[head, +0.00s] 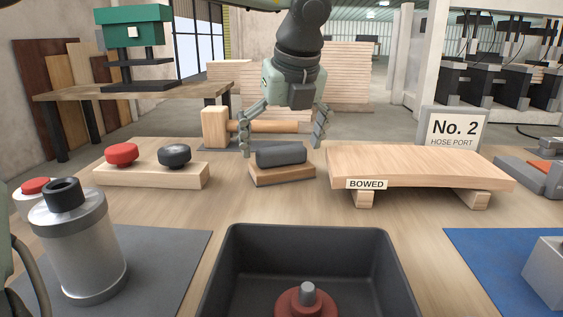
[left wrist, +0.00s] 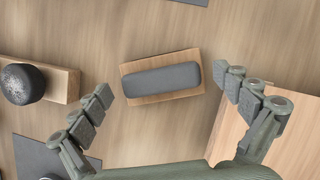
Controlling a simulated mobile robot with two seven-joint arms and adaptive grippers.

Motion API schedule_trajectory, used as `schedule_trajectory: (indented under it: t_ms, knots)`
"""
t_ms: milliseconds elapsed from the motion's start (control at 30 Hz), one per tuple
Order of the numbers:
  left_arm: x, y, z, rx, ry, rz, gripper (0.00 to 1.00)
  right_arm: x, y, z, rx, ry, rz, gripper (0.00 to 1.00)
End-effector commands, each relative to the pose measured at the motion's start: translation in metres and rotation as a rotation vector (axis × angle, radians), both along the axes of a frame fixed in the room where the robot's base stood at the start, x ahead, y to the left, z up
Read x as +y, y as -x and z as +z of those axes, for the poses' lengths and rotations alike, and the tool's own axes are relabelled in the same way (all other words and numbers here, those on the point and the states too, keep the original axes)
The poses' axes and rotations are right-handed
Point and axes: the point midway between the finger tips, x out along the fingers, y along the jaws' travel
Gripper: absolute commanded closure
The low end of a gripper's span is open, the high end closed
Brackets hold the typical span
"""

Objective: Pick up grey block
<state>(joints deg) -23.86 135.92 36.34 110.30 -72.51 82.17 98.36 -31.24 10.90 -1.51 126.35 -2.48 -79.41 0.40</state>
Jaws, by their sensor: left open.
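The grey block (head: 281,155) is a dark, long piece with rounded edges. It lies on a small wooden base (head: 283,175) near the middle of the table. My left gripper (head: 281,141) hangs over it with fingers spread wide, one on each side. In the left wrist view the grey block (left wrist: 162,79) and its wooden base (left wrist: 190,92) lie between the open fingers of the left gripper (left wrist: 163,85), with visible gaps on both sides. Nothing is held. My right gripper is not in view.
A wooden mallet (head: 216,127) lies behind the block. A wooden bar with red (head: 121,154) and black (head: 174,155) knobs stands left. The plank marked "BOWED" (head: 430,167) is close on the right. A black bin (head: 235,262) and a metal cylinder (head: 82,253) are in front.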

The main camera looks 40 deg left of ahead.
Motion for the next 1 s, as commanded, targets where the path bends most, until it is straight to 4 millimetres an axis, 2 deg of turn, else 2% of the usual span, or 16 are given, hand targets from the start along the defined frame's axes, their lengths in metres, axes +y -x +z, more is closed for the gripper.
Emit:
schedule_trajectory:
  t_ms: [100,300,800,1000]
  knots:
    - [0.0022,-0.0014,-0.0071,0.0,0.0,-0.001,0.0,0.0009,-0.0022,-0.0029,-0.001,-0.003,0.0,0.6]
    - [0.0024,-0.0016,-0.0078,-0.001,0.0,0.0,0.0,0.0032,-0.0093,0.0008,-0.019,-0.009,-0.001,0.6]
    - [0.0024,-0.0017,-0.0071,-0.002,-0.001,0.0,0.6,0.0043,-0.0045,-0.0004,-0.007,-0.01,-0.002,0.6]
    - [0.0024,-0.0018,-0.0064,-0.002,-0.001,0.0,0.6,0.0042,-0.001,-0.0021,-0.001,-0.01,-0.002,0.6]
